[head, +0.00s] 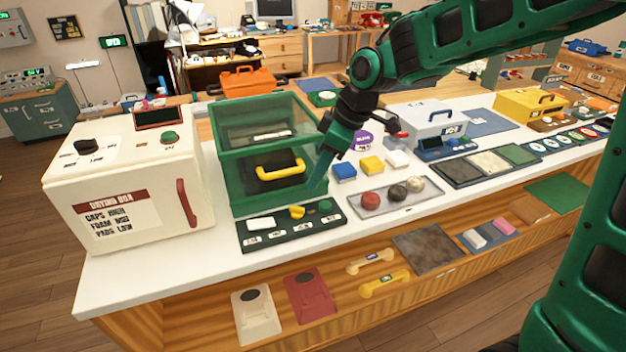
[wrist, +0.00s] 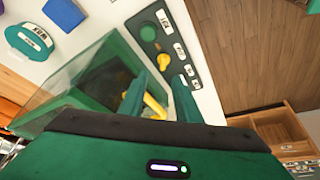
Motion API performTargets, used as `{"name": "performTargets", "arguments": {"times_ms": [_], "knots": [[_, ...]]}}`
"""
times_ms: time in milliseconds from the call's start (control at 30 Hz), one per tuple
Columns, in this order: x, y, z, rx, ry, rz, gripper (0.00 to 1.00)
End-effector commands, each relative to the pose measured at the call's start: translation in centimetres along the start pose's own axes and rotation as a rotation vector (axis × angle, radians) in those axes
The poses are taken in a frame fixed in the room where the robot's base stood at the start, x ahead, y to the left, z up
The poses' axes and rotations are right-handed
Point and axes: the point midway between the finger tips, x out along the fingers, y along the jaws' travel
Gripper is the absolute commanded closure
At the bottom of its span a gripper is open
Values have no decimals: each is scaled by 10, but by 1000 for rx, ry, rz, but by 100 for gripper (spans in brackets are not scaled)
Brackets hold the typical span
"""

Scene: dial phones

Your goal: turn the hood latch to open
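The green hood (head: 268,150) has clear panels and a yellow handle (head: 281,170) on its front. A dark green control panel (head: 290,232) lies in front of it, with a yellow knob (head: 297,212), apparently the latch, between a white piece (head: 261,223) and a green button (head: 325,206). My gripper (head: 319,178) points down beside the hood's right front, above the panel. In the wrist view my gripper (wrist: 160,78) has its two green fingers apart with nothing held. The yellow knob (wrist: 163,62) shows just beyond the gap between the fingertips, apparently untouched.
A cream drying box (head: 125,185) stands left of the hood. Blue, yellow and white blocks (head: 371,165) and a tray (head: 425,190) of round lumps lie to the right. A lower wooden shelf (head: 340,320) holds handles and plates. The white counter's front edge is clear.

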Motion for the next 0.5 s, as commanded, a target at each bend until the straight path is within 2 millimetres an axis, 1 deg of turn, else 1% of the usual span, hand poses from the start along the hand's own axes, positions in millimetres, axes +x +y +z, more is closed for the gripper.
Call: {"name": "performTargets", "arguments": {"times_ms": [267, 367, 500], "knots": [[-1, 0, 0, 0, 0, 0, 70], [-2, -7, -1, 0, 1, -2, 70], [2, -7, -1, 2, 1, -3, 70]]}}
